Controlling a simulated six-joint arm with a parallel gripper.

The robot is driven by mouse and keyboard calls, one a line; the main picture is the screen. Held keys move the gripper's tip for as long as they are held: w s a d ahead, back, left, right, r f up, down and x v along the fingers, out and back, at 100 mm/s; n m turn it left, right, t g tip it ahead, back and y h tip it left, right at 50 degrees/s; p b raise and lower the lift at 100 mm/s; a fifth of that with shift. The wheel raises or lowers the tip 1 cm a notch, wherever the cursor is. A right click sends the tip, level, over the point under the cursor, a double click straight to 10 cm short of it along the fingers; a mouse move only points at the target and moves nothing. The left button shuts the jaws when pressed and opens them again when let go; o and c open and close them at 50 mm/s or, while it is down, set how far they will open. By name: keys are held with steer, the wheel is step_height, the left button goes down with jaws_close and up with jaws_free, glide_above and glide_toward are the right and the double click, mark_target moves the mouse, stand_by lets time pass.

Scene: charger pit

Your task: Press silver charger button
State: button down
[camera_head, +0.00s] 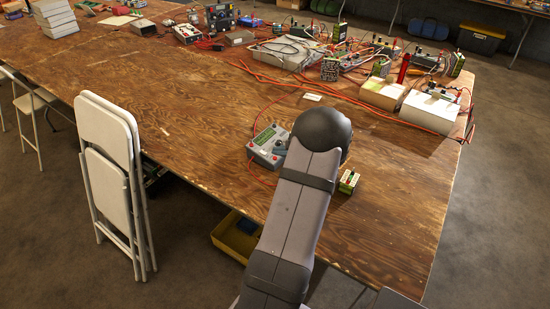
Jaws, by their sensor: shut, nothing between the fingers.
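A silver-grey charger (266,152) with a green display and a panel of small controls lies on the wooden table, left of my arm's dark rounded joint. A red wire runs from it. My arm covers its right side, and the button is too small to make out. A small dark shape shows at the charger's right edge, and I cannot tell what it is. My gripper is hidden behind my own arm, so its distance from the charger cannot be seen.
Electronics and red cables crowd the table's back, with white boxes (429,110) at the right. Folded chairs (108,170) lean at the near left edge. The front right table is clear.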

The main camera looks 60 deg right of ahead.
steer(key=shift+w+f+b, duration=0.1)
steer(key=shift+f+b, duration=0.75)
steer(key=shift+b, duration=0.3)
stand_by(1.1)
steer(key=shift+r, duration=0.15)
steer(key=shift+r+p, duration=0.45)
steer(key=shift+r, duration=0.2)
stand_by(0.4)
steer(key=r+p, duration=0.1)
steer(key=r, duration=0.1)
steer(key=s+r+p, duration=0.1)
steer(key=r+p, duration=0.1)
steer(key=r, duration=0.1)
steer(key=shift+s, duration=0.1)
steer(key=shift+a, duration=0.1)
stand_by(0.8)
